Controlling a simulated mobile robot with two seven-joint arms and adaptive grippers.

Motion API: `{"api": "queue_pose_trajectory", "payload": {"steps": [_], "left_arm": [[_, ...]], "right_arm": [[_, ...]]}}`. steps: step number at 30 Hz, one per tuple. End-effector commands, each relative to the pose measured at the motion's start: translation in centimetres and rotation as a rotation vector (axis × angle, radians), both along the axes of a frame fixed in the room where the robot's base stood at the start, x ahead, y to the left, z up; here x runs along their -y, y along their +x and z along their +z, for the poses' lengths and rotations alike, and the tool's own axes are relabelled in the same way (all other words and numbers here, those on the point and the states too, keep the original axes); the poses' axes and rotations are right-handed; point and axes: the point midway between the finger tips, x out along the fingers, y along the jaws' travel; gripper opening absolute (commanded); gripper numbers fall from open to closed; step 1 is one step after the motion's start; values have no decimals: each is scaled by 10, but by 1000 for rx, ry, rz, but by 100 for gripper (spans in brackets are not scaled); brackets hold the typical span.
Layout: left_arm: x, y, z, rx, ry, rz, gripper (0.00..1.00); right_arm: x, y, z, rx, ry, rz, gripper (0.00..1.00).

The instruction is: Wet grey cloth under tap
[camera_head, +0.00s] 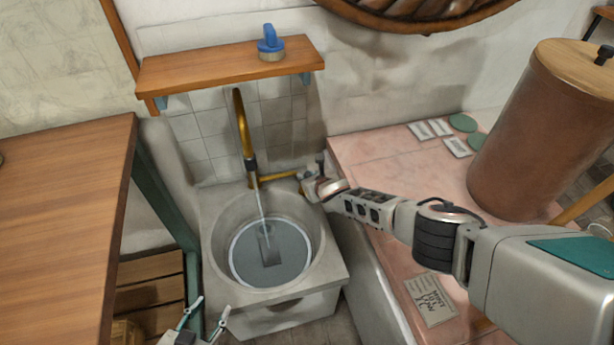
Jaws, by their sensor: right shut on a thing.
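A brass tap (242,122) rises behind the round stone basin (215,250). A thin pale stream of water (262,208) runs from its spout into the basin. A dark grey rectangular patch, which looks like the grey cloth (271,254), lies in the basin below the stream; I cannot tell whether it is under the water. My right gripper (306,177) is shut on the tap's handle at the right of the tap, and its fingers hide much of the handle. My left gripper (212,306) is open and empty at the bottom, in front of the basin's near left edge.
A wooden table (60,210) stands at the left. A wooden shelf (205,73) with a blue-topped object (270,42) is above the tap. A pink counter (375,155) with cards and a large brown lidded container (530,140) lies at the right.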

Motion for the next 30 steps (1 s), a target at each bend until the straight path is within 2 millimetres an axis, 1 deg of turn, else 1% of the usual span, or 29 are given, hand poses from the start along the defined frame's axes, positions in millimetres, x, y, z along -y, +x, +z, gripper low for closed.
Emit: {"api": "queue_pose_trajectory", "payload": {"steps": [1,7,17,18,19,20,30], "left_arm": [[1,-1,0,-3,-2,0,40],[4,-2,1,-6,-8,-3,40],[3,-1,1,-4,-8,-2,40],[3,-1,2,-4,-8,-2,40],[3,-1,2,-4,-8,-2,40],[3,0,2,-3,-8,-1,40],[0,5,6,7,-2,0,40]], "right_arm": [[-3,-7,-7,-21,1,3,0],[-2,-4,-3,-35,3,-2,0],[-2,-3,-2,-36,4,-3,0],[-2,-3,-2,-36,4,-3,21],[-2,-3,-2,-36,4,-3,29],[-2,-2,-1,-35,5,-3,34],[0,0,3,-29,2,-4,34]]}}
